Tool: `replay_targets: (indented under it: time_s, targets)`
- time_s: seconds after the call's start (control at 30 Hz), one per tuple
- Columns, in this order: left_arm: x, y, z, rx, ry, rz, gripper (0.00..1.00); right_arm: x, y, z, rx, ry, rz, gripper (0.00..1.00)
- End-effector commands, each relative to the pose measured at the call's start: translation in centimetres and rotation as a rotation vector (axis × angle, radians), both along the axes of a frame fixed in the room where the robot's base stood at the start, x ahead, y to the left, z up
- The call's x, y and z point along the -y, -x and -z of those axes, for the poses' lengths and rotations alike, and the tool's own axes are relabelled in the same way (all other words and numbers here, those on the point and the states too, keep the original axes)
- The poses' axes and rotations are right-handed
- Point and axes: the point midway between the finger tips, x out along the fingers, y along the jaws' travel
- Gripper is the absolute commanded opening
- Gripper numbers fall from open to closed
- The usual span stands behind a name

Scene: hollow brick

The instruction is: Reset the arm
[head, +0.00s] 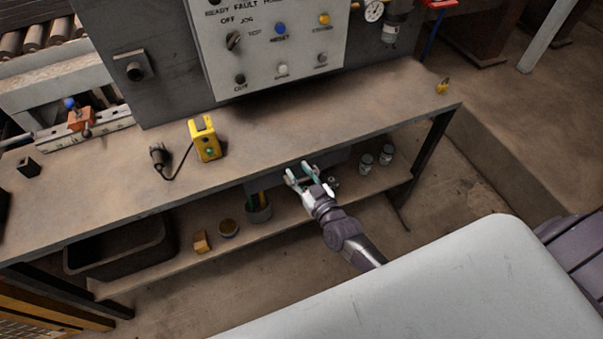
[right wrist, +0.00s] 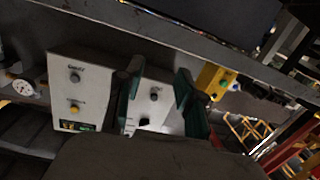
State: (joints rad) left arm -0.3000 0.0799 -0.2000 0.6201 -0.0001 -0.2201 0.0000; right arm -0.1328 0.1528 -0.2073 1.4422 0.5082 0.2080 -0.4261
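My right gripper (head: 301,172) is in front of the workbench's front edge, just below the top, in the head view. Its two light fingers are spread apart with nothing between them. My dark arm reaches up to it from the lower right. In the right wrist view the gripper (right wrist: 157,88) shows two green-lined fingers with a gap between them. The grey control panel (right wrist: 75,88) shows behind them. My left gripper is in neither view.
The workbench (head: 310,115) carries a yellow box (head: 205,139) with a cable. A control panel (head: 270,50) stands behind. The lower shelf holds a dark bin (head: 118,252), a cup (head: 258,208) and small jars (head: 366,163). Open floor lies right of the bench.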

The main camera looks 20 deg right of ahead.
Motion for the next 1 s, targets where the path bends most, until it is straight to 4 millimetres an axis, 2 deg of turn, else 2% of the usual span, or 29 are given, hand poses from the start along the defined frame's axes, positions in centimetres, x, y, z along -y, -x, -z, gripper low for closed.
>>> replay_targets:
  time_s: [0.37,0.47,0.57,0.67,0.7,0.77,0.8,0.87,0.9,0.97,1.0]
  targets:
    - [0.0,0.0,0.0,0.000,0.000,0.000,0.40,0.0,0.0,0.0,0.000,0.000,0.000,0.38]
    - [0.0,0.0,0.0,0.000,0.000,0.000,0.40,0.0,0.3,1.0,-0.022,0.003,-0.002,0.38]
    - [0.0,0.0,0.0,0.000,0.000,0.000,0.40,0.0,1.7,4.4,-0.105,0.014,-0.009,0.38]
    - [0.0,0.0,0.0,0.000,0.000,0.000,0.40,0.1,4.5,10.0,-0.246,0.033,-0.021,0.38]
    - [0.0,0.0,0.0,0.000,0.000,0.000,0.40,0.2,6.2,12.7,-0.315,0.043,-0.026,0.38]
    - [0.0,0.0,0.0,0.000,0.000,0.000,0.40,0.4,8.9,16.5,-0.421,0.055,-0.032,0.38]
    - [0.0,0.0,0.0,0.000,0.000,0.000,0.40,0.5,10.8,18.9,-0.490,0.065,-0.035,0.38]
    - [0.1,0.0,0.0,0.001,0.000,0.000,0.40,0.8,14.1,22.3,-0.594,0.076,-0.039,0.38]
    - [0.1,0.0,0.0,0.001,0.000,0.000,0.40,1.0,16.3,24.3,-0.662,0.086,-0.041,0.38]
    - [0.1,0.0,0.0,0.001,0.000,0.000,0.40,1.3,20.0,27.2,-0.766,0.098,-0.042,0.38]
    - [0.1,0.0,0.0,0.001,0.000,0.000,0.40,1.5,22.6,28.9,-0.834,0.107,-0.042,0.38]
